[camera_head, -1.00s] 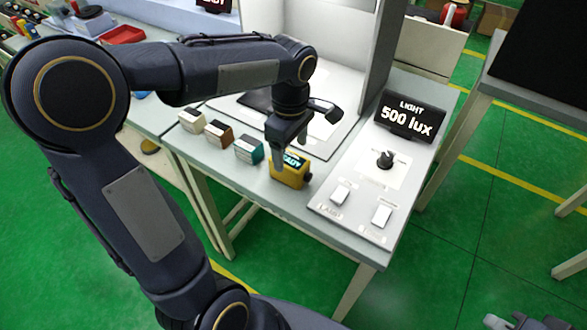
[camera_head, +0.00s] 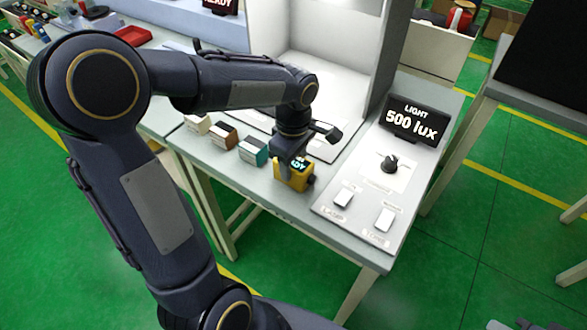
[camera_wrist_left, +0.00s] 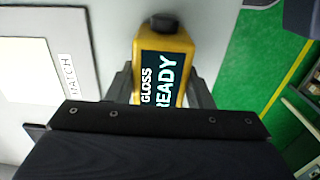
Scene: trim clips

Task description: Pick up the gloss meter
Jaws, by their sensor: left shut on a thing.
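The gloss meter (camera_head: 294,176) is a small yellow box with a dark display and a black knob on its side. It is at the front of the grey table, left of the light control panel. In the left wrist view the gloss meter (camera_wrist_left: 163,60) shows "GLOSS READY" and sits between the two fingers. My left gripper (camera_head: 288,163) is shut on it from above; in the left wrist view the gripper (camera_wrist_left: 160,92) has a finger on each side. I cannot tell whether the meter's base touches the table. My right gripper is not in view.
Cream, brown and teal sample blocks (camera_head: 254,151) stand in a row left of the meter. The control panel (camera_head: 350,226) with a knob, two switches and a "500 lux" display (camera_head: 411,120) is to the right. A white light booth (camera_head: 325,75) stands behind.

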